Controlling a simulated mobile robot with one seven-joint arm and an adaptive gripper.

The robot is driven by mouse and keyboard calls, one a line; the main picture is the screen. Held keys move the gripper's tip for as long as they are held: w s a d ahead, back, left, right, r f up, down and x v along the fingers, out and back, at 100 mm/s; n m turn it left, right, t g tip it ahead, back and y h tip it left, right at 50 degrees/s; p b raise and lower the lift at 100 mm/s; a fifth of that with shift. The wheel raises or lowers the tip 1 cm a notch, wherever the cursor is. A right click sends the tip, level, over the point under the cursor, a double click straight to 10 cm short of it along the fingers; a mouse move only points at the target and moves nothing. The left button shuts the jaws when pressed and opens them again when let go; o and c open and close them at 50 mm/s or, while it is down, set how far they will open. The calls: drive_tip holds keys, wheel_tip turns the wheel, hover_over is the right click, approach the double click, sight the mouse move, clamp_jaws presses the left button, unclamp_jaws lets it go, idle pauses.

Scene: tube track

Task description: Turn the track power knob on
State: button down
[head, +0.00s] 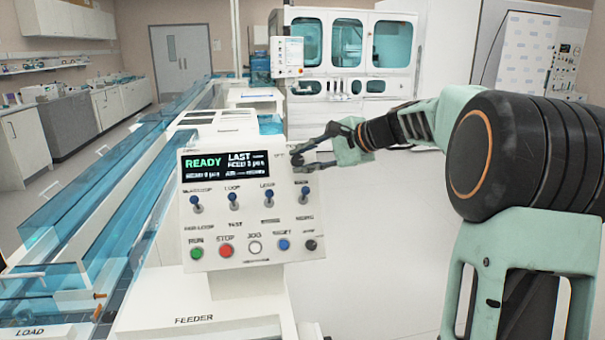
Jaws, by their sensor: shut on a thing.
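The feeder control panel (222,222) stands in the middle of the head view, with a lit screen (228,164) reading READY. A small dark knob (298,160) sits at the panel's upper right, right of the screen, and my fingers mostly cover it. My gripper (312,157) reaches in from the right and is shut on this knob. Its label is too small to read surely, and the knob's pointer direction cannot be told.
Several blue-tipped toggle switches (233,200) line the panel below the screen. Below them are green RUN (196,252), red STOP (225,250), white JOG (255,247) and blue RESET (284,244) buttons. A blue transparent track (110,215) runs along the left. Open floor lies right of the panel.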

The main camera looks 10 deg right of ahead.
drive_tip(key=m+b, duration=0.1)
drive_tip(key=m+t+b, duration=0.1)
drive_tip(key=shift+f+b, duration=0.35)
drive_tip(key=shift+b, duration=0.05)
drive_tip(key=shift+s+r+m+t+y+b, duration=0.1)
drive_tip(key=shift+m+t+y+b, duration=0.2)
drive_tip(key=shift+m+t+b, duration=0.45)
drive_tip(key=shift+r+m, duration=0.1)
drive_tip(key=shift+m, duration=0.15)
drive_tip(key=c, duration=1.7)
unclamp_jaws()
drive_tip(key=shift+o, duration=0.2)
drive_tip(key=v, duration=1.2)
